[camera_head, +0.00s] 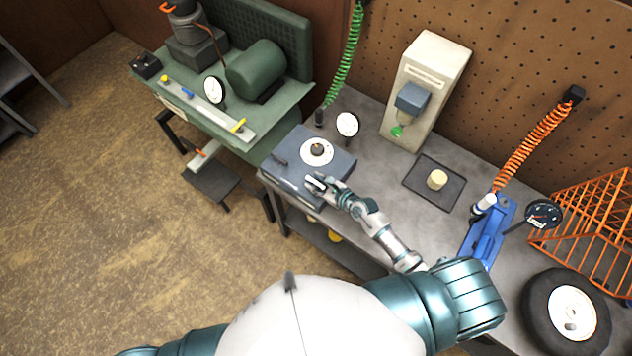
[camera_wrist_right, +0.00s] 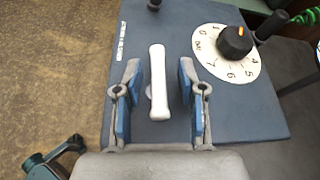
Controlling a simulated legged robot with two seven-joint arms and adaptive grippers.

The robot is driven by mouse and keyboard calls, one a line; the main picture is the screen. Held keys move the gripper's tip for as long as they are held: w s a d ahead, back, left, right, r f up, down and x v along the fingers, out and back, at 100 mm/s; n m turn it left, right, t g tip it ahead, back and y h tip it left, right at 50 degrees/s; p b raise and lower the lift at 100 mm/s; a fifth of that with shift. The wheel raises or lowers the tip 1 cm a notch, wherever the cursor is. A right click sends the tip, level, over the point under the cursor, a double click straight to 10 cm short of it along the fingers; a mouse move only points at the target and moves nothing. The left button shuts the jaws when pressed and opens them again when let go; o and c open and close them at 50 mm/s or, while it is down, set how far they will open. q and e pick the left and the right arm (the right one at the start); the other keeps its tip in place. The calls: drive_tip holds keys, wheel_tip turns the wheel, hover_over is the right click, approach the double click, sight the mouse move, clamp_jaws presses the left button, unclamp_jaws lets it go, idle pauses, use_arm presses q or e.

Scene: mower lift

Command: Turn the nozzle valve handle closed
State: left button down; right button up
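A white bar-shaped handle (camera_wrist_right: 157,70) stands on the top of a blue-grey box (camera_head: 290,150), near its front edge. It also shows in the head view (camera_head: 315,183). It runs nearly lengthwise in the wrist view, tilted slightly. My right gripper (camera_head: 324,187) is at the handle. In the wrist view the right gripper (camera_wrist_right: 160,85) is open, with one blue-padded finger on each side of the handle. A gap shows between the handle and each finger. My left gripper is out of view.
On the box, right of the handle in the wrist view, is a white numbered dial (camera_wrist_right: 226,55) with a black knob (camera_wrist_right: 234,40). A black post stands at the box's corner. Right along the bench are a dark mat (camera_head: 421,192), a blue tool (camera_head: 487,235) and a wheel (camera_head: 540,315).

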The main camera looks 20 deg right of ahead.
drive_tip(key=shift+s+d, duration=0.1)
drive_tip(key=shift+s, duration=0.05)
drive_tip(key=v, duration=1.1)
drive_tip(key=shift+s+d+r, duration=0.15)
drive_tip(key=shift+s+d, duration=0.05)
drive_tip(key=shift+d, duration=0.1)
drive_tip(key=shift+s+a, duration=0.1)
